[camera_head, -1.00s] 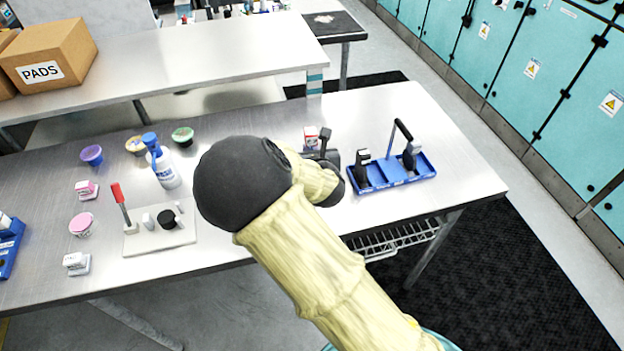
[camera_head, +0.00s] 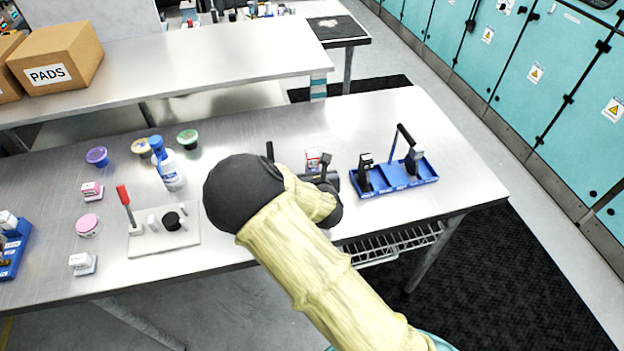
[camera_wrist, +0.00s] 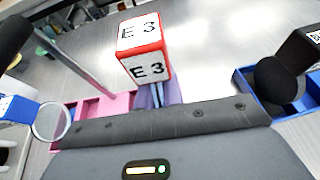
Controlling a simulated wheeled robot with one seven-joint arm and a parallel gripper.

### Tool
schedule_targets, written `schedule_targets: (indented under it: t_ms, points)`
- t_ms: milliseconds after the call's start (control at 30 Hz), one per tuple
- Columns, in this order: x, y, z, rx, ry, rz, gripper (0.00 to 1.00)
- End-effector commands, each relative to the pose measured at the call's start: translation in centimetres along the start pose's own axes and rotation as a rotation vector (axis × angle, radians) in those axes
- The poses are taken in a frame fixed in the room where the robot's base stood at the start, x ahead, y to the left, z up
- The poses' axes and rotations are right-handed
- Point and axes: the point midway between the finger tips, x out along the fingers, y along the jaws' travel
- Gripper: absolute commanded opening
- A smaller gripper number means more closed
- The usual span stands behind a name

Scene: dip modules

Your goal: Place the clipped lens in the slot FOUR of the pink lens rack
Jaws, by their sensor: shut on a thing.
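The clipped lens (camera_wrist: 143,50) has a red-edged white block marked E 3 on top. My gripper (camera_wrist: 158,97) is shut on it, and the block faces my wrist camera. In the head view the block (camera_head: 312,158) shows just behind my gripper. The lens below the block is mostly hidden. In the head view my arm hides most of the rack. Its slot labels cannot be read, and I cannot tell which slot is below.
A blue rack (camera_head: 397,178) with dark upright pieces and a handle stands close on the right. A blue-capped bottle (camera_head: 168,170), a grey board (camera_head: 150,238) with a red-handled tool and several small pots are to the left. The table's right end is clear.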

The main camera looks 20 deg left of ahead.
Motion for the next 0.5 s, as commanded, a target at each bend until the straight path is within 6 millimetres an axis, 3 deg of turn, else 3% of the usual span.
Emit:
schedule_targets:
  t_ms: [167,500]
  points:
    - [0.2,0.0,-0.5,0.0,0.001,0.0,0.0]
    - [1.6,0.0,-3.8,0.0,0.0,-0.001,0.0]
